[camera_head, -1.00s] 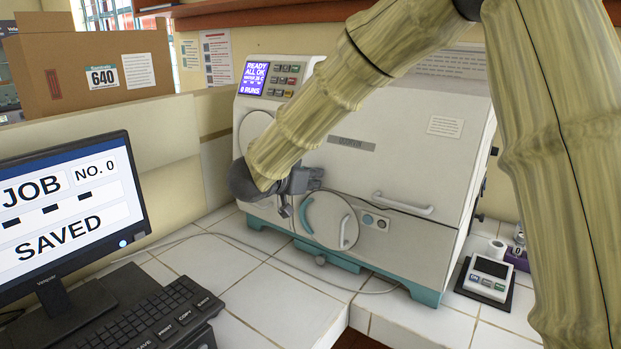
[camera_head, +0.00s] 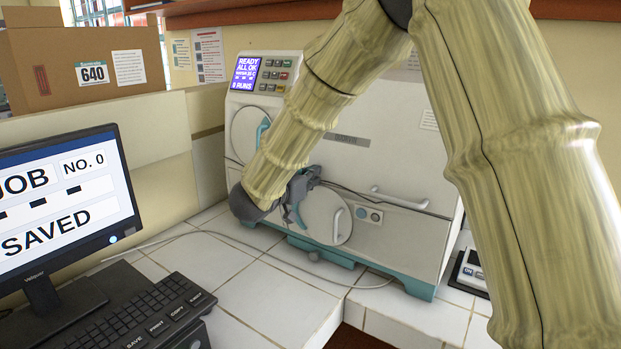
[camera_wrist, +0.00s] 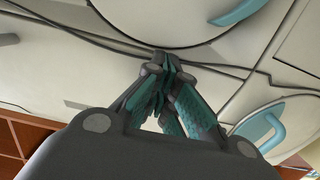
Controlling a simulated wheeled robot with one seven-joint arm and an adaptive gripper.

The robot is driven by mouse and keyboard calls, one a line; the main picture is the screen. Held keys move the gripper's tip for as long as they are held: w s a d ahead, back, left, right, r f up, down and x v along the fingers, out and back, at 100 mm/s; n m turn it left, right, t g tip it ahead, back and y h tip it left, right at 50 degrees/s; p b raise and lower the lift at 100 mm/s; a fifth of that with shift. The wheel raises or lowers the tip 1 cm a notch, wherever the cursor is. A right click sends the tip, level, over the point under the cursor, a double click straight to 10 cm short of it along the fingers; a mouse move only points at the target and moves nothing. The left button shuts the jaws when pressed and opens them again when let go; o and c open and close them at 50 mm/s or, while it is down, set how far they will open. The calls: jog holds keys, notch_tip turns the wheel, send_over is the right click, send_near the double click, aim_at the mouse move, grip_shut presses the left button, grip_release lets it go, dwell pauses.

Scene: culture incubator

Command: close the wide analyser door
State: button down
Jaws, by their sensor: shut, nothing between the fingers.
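The white analyser (camera_head: 375,153) stands on the tiled bench. Its wide door, a broad front panel with a white bar handle (camera_head: 400,199), looks nearly flush; I cannot tell whether it is fully shut. A dark line runs along its lower edge. Below is a round door (camera_head: 322,222) with a white handle. Another round door (camera_head: 241,130) with a teal handle is at upper left, partly behind my arm. My gripper (camera_head: 302,188) is close to the front, left of the bar handle. In the wrist view its fingers (camera_wrist: 165,65) are together and empty; contact is unclear.
A monitor (camera_head: 66,190) and keyboard (camera_head: 140,315) are at the left. A cable (camera_head: 205,232) crosses the tiles. A small device (camera_head: 473,270) sits right of the analyser, partly behind my arm. The tiles in front (camera_head: 280,290) are mostly clear.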

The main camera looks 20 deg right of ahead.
jog(key=shift+d+r, duration=0.2)
jog(key=shift+r, duration=0.05)
